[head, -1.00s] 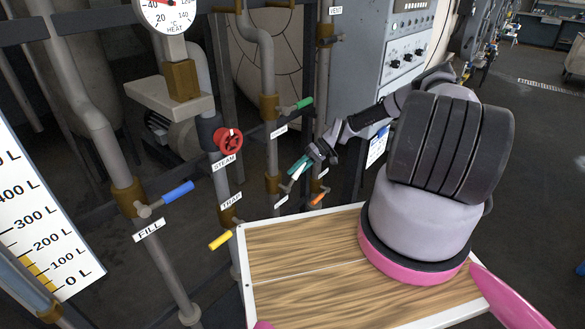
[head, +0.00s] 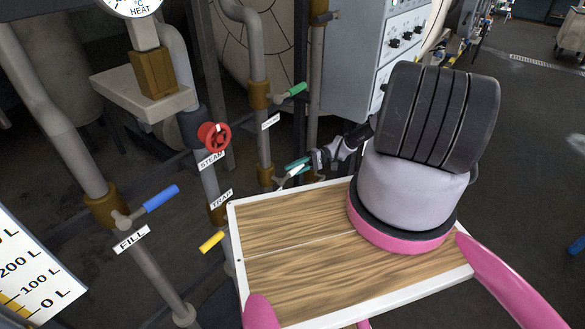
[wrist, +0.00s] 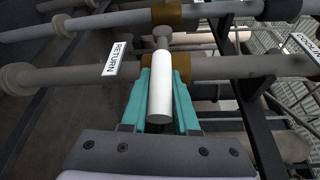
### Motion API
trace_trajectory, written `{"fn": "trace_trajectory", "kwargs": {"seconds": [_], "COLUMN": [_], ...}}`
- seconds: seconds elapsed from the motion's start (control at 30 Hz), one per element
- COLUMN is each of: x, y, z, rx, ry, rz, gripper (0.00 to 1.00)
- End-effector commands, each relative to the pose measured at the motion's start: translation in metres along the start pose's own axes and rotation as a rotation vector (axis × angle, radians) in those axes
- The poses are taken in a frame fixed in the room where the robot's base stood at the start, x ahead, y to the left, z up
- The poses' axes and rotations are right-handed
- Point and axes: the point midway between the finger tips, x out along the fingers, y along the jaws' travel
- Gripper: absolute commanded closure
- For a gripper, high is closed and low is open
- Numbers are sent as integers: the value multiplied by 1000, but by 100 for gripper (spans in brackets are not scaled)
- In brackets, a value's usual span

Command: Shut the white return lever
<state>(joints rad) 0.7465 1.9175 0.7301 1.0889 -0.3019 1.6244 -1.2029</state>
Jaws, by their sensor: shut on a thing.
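The white return lever (wrist: 159,88) fills the middle of the wrist view. Its handle points toward the camera and stands across its pipe, beside the RETURN label (wrist: 117,58). My gripper (wrist: 160,100) has its teal fingers shut on the handle, one on each side. In the head view the white lever (head: 296,171) shows small, low on the pipes behind the wooden board. My gripper (head: 297,165) reaches it there from the right, and the fingers hide part of the handle.
A green lever (head: 292,91) is above on the neighbouring pipe. A red steam wheel (head: 213,136), a blue fill lever (head: 162,198) and a yellow trap lever (head: 211,242) are to the left. A grey control cabinet (head: 350,60) stands behind my arm. Open floor lies to the right.

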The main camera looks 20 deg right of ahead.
Motion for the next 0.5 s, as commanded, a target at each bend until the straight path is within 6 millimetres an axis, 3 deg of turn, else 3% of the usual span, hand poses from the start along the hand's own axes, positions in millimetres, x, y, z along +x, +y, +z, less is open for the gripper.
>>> {"fn": "trace_trajectory", "kwargs": {"seconds": [0.47,0.5], "x": [1,2], "y": [3,3], "z": [1,1], "rx": [8,8], "ry": [-6,-6], "rz": [-11,-11], "gripper": [100,64]}}
